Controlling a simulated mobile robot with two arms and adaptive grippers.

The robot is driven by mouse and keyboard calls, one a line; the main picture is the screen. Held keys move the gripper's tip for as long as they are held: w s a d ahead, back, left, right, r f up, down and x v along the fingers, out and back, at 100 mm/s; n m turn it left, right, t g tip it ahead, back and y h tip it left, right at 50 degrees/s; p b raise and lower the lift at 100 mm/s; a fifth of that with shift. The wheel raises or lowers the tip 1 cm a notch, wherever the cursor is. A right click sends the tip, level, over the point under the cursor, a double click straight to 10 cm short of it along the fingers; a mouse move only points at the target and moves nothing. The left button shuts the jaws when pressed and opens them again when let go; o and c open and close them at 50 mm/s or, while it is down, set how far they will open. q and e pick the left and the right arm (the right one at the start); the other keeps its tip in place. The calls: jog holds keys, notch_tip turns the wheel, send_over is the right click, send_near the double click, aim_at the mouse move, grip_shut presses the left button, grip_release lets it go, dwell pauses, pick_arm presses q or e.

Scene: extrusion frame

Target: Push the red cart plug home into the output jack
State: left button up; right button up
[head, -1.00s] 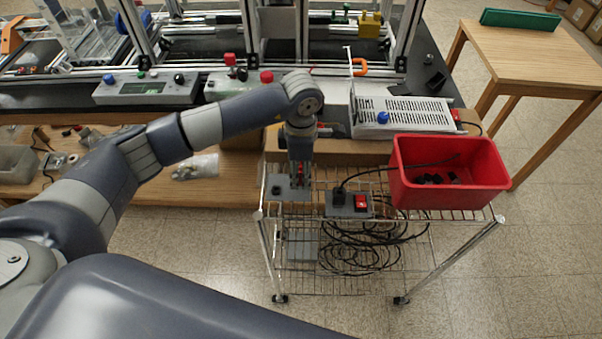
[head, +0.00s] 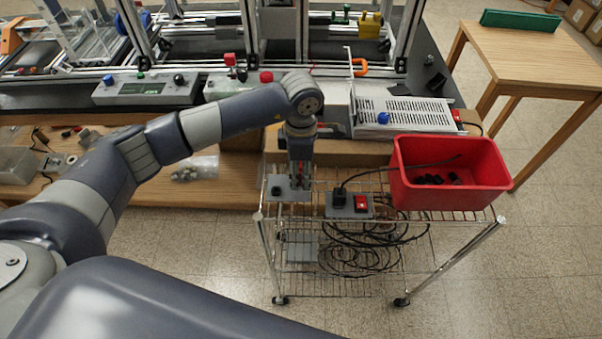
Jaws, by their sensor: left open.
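My left gripper (head: 299,180) points straight down over the left part of the wire cart's top shelf. It is open. A small red piece, seemingly the red cart plug (head: 300,170), shows between its fingers. Below and around the fingertips is a grey box (head: 279,194) on the shelf with a black socket on its left side, seemingly the output jack's box. The fingers hide where the red piece meets the box, so I cannot tell how deep it sits. My right gripper is not in view.
To the right on the wire cart (head: 370,272) are a grey switch box (head: 344,212) with a red switch and black cable, and a red bin (head: 450,198) holding black parts. Coiled black cables (head: 362,255) lie lower down. A workbench with a slotted metal unit (head: 412,117) stands behind.

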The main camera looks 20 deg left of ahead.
aim_at(301, 169)
pick_arm(q)
jog(key=shift+b, duration=0.3)
grip_shut()
jog(key=shift+r, duration=0.15)
jog(key=shift+r+p, duration=1.6)
jog(key=shift+r, duration=1.3)
